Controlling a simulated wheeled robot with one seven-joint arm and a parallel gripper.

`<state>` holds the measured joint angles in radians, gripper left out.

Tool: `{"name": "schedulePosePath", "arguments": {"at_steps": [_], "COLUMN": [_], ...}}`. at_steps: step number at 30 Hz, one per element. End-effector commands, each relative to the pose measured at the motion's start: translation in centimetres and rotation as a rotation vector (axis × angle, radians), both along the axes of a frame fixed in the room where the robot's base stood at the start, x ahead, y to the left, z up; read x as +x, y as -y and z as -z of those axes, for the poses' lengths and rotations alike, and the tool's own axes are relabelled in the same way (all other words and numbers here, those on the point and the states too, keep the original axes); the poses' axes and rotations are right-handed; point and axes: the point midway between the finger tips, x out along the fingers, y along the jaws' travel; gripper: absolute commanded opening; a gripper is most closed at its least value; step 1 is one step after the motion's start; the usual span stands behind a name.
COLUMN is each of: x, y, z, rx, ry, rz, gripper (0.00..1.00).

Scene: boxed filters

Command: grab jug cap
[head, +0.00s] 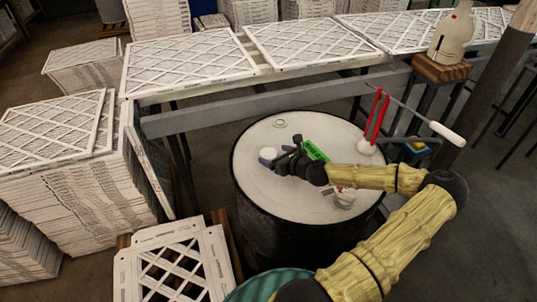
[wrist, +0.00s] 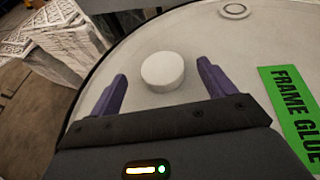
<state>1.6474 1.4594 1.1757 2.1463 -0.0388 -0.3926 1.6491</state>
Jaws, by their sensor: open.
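A round white cap (wrist: 162,71) lies flat on the pale top of a dark drum (wrist: 190,30). In the head view the cap (head: 267,154) shows just beyond my gripper (head: 273,161). In the wrist view my gripper (wrist: 161,80) is open, with its two purple fingers apart. The cap sits between and slightly ahead of the fingertips, with a visible gap on each side. A cream jug (head: 452,38) stands on a small wooden-topped stand at the upper right.
A green "FRAME GLUE" label (wrist: 295,108) lies right of my gripper. A ring (head: 280,123) lies farther back on the drum. A red upright item with a white base (head: 370,142) and a small white object (head: 345,197) stand on its right side.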

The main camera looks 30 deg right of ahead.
Motion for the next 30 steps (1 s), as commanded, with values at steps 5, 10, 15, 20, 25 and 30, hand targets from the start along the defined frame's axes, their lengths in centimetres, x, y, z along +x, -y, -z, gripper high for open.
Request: {"name": "schedulePosePath", "arguments": {"at_steps": [5,10,15,20,25,30], "x": [1.9,4.0,4.5,4.4,4.4,4.4], "y": [-0.1,-0.2,-0.2,-0.2,-0.2,-0.2], "z": [0.9,2.0,2.3,2.3,2.3,2.3], "rx": [0.003,0.001,0.001,0.000,0.000,0.000], "ry": [0.000,-0.001,0.000,0.000,0.000,0.000], "rz": [-0.001,-0.001,0.000,0.000,0.000,0.000], "gripper": [0.82,0.82,0.82,0.82,0.82,0.71]}}
